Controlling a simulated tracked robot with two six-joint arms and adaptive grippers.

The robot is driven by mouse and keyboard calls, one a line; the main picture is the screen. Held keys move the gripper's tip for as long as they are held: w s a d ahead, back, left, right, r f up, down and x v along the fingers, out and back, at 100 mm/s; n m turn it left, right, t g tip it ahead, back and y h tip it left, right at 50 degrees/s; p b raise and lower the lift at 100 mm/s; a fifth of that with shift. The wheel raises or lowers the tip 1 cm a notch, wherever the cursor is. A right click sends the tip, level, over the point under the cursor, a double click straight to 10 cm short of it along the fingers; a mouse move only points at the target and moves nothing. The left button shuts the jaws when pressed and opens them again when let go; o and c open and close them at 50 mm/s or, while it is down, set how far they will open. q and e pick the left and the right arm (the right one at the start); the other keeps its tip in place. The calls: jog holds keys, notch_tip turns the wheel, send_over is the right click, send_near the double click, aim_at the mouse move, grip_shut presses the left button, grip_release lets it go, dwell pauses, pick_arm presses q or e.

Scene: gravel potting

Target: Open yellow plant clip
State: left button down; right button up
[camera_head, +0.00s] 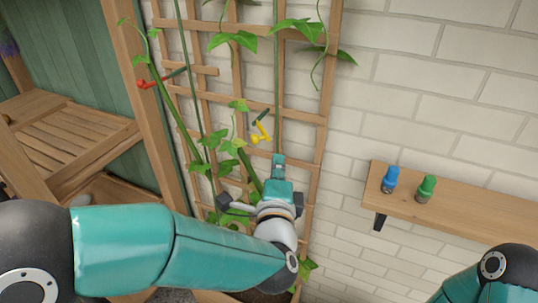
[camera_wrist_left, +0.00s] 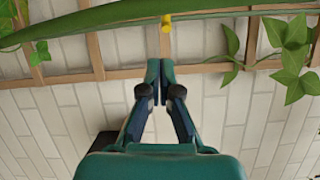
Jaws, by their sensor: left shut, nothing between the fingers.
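The yellow plant clip (camera_head: 260,132) is on the wooden trellis in the head view, near a thin dark-green stem piece. In the left wrist view a small part of the yellow clip (camera_wrist_left: 166,24) shows at a green stem. My left gripper (camera_head: 278,161) is just below and to the right of the clip in the head view. Its fingers (camera_wrist_left: 160,70) are shut with nothing between them, apart from the clip. I cannot tell whether the clip's jaws are closed around the stem. My right gripper is out of view; only part of my right arm shows.
A wooden trellis (camera_head: 325,90) with leafy vines stands against a white brick wall. A red clip (camera_head: 147,84) is at the upper left. A shelf (camera_head: 470,210) at the right holds a blue clip (camera_head: 389,180) and a green clip (camera_head: 426,189). Wooden shelving (camera_head: 60,150) is at the left.

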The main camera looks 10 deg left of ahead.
pick_arm(q)
jog(key=s+b, duration=0.1)
jog(key=s, duration=0.6)
jog(key=shift+s+a+f, duration=0.15)
jog(key=shift+s+a, duration=0.05)
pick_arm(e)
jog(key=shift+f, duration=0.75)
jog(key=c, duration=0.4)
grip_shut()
pick_arm(q)
notch_tip(320, 180, down, 26)
jog(key=w+a+n+g+h, duration=0.2)
jog(key=n+g+h, duration=0.2)
jog(key=n+g, duration=0.4)
jog(key=s+a+f+n+g+h, duration=0.1)
jog(key=s+f+n+g, duration=0.3)
jog(key=s+f, duration=0.6)
jog(key=s+a+f+n+g+h, duration=0.1)
jog(key=s+a+f+n+g, duration=0.2)
jog(key=s+f+n+g, duration=0.2)
jog(key=s+f+n, duration=0.3)
jog(key=s+f, duration=0.1)
jog(key=f, duration=0.1)
jog(key=shift+s+f+g, duration=0.25)
jog(key=shift+s+g, duration=0.05)
jog(key=shift+s, duration=0.1)
